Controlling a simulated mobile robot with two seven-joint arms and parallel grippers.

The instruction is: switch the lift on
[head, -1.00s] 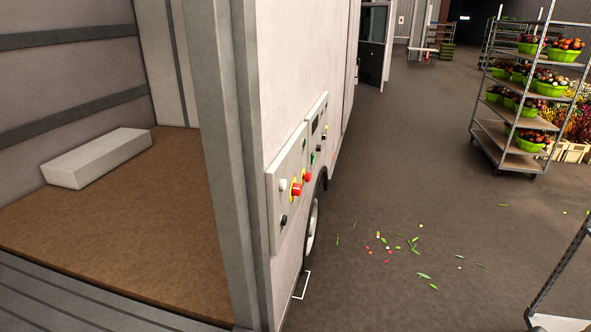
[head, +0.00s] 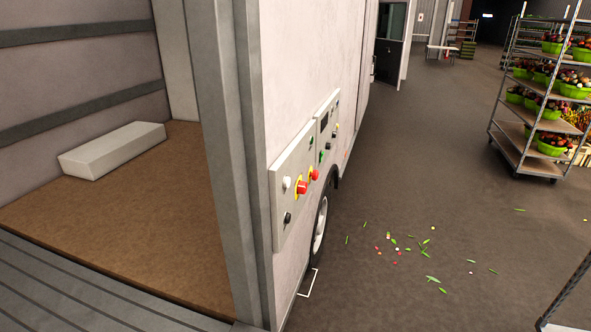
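The lift's control panel (head: 292,202) is on the outer side wall of the truck, just right of the rear corner post. It carries red buttons on yellow, the nearer one (head: 302,188) and a farther one (head: 315,174), a white knob (head: 287,183), a black knob (head: 287,218) and small green parts. A second panel (head: 327,127) with a dark display sits just beyond it. The panels are seen at a steep angle, so labels and switch positions cannot be read. Neither of my grippers is in view.
The truck's open cargo bay (head: 130,220) holds a white block (head: 112,150). A grey ribbed surface (head: 60,290) lies at the lower left. A rack with green bowls of flowers (head: 540,110) stands at the right, another rack's corner (head: 570,295) at lower right. The floor between is free, with scattered petals (head: 405,245).

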